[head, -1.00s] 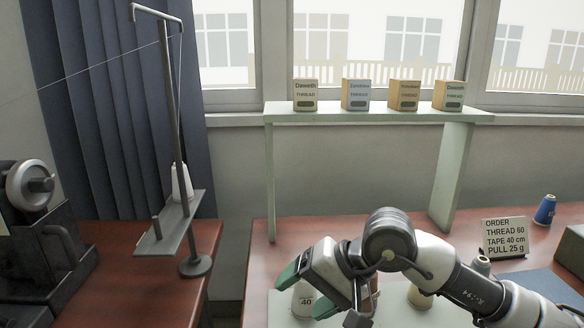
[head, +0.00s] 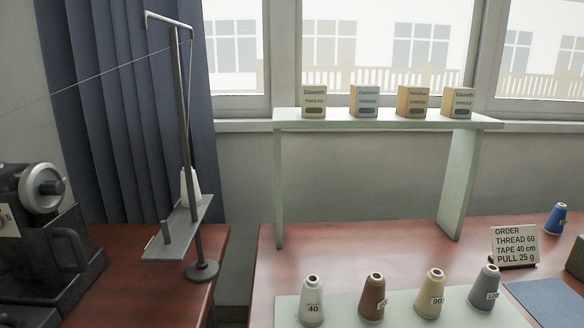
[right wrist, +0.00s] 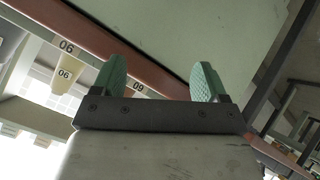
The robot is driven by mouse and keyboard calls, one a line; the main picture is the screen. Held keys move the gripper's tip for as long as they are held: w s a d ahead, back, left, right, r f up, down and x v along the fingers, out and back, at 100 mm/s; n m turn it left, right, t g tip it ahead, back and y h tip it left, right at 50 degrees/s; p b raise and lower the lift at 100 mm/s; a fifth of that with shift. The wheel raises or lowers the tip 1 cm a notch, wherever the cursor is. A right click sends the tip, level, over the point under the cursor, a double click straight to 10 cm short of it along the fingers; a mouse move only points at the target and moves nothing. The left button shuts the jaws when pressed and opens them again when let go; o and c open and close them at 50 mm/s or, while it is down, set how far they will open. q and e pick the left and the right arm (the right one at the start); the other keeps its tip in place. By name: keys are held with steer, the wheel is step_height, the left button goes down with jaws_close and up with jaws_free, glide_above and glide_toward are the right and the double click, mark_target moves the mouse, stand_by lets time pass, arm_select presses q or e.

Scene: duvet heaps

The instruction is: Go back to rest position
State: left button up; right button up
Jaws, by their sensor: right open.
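My right gripper (right wrist: 157,82) shows in the right wrist view with its two green fingers apart and nothing between them. A pale panel lies beyond the fingers. Neither gripper shows in the head view. There, several thread cones stand upright on a pale mat (head: 455,314): a white one marked 40 (head: 312,302), a brown one (head: 372,297), a cream one marked 90 (head: 430,293) and a grey one (head: 484,289).
An order card (head: 514,247) and a blue cone (head: 555,219) stand at the right. A raised shelf (head: 380,120) bears several thread boxes. At left are a dark machine (head: 45,245) and a thread stand (head: 188,215) with a white cone (head: 190,187). The red-brown tabletop behind the cones is clear.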

steer(key=s+f+m+g+y, duration=0.1)
steer(key=s+f+m+g, duration=0.55)
steer(key=s, duration=0.65)
step_height(320, 180, down, 24)
steer(key=n+g, duration=0.2)
steer(key=s+d+f, duration=0.2)
steer(key=s+f, duration=0.8)
steer(key=f, duration=0.4)
arm_select(q)
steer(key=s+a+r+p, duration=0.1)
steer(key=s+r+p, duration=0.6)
steer(key=p, duration=0.5)
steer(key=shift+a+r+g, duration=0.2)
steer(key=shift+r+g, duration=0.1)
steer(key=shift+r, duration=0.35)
arm_select(e)
steer(key=s+d+r, duration=0.1)
steer(key=s+r, duration=0.5)
steer(key=r, duration=0.2)
steer(key=shift+s+d+g, duration=0.4)
steer(key=shift+g, duration=0.05)
steer(key=shift+c, duration=0.3)
